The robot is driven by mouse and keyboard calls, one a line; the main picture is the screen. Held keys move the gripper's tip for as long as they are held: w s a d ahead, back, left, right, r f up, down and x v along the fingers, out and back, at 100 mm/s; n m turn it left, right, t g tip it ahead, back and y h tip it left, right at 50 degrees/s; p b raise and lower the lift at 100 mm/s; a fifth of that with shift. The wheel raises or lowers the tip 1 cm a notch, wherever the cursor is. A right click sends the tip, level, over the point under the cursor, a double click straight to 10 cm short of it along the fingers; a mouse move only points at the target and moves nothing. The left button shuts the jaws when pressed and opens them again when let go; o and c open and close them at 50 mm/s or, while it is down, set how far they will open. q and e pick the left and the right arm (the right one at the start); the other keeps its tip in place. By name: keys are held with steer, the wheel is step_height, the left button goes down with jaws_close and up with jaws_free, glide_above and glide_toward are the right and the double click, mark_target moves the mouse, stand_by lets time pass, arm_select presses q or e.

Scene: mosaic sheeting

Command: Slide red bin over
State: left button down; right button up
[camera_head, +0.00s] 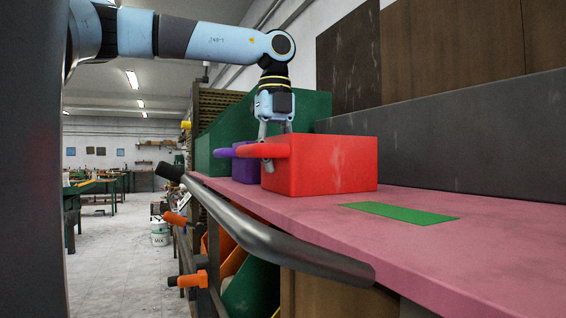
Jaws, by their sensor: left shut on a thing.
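The red bin (325,166) stands on the pink bench top, with its loop handle (255,151) sticking out to the left. My left gripper (268,160) comes down from above at the bin's left end and is shut on the red handle. A flat green patch (402,213) lies on the bench top to the right of the bin and nearer to me, with bare bench between them. My right gripper is not in view.
A purple bin (243,169) stands just behind the red one, and a larger green bin (310,108) behind that. A dark grey wall panel (460,140) bounds the back. A grey rail (270,238) runs along the front edge. The bench top (490,240) is clear around the green patch.

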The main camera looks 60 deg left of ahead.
arm_select(q)
steer(key=shift+a, duration=0.4)
steer(key=c, duration=1.4)
jaws_free()
steer(key=shift+r, duration=0.1)
step_height(320, 180, up, 12)
steer(key=shift+f, duration=0.1)
